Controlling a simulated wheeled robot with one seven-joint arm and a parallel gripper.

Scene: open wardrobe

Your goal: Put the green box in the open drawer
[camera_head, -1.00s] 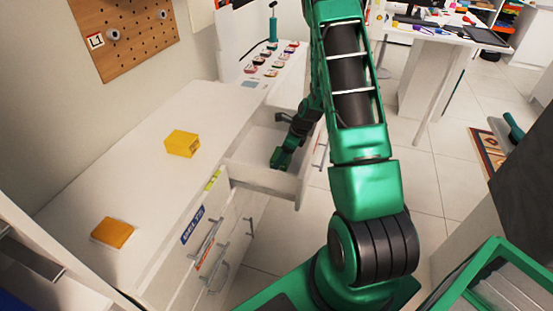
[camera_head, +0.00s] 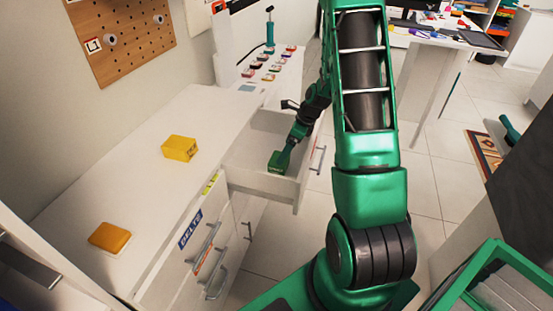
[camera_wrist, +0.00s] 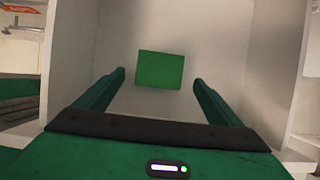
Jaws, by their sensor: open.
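The green box (camera_wrist: 161,70) shows in the wrist view inside the white open drawer (camera_wrist: 72,60), apparently on its floor. My gripper (camera_wrist: 159,78) is open, with one finger on each side below the box, and neither finger visibly touches it. In the head view my gripper (camera_head: 284,156) reaches down into the open drawer (camera_head: 262,183). There the box is hard to tell apart from my green gripper.
A yellow box (camera_head: 179,148) and an orange box (camera_head: 110,238) sit on the white counter (camera_head: 130,185) left of the drawer. Several small items stand in rows at the counter's far end. Shut drawers with handles (camera_head: 205,243) lie below. A green-framed bin (camera_head: 455,285) is at lower right.

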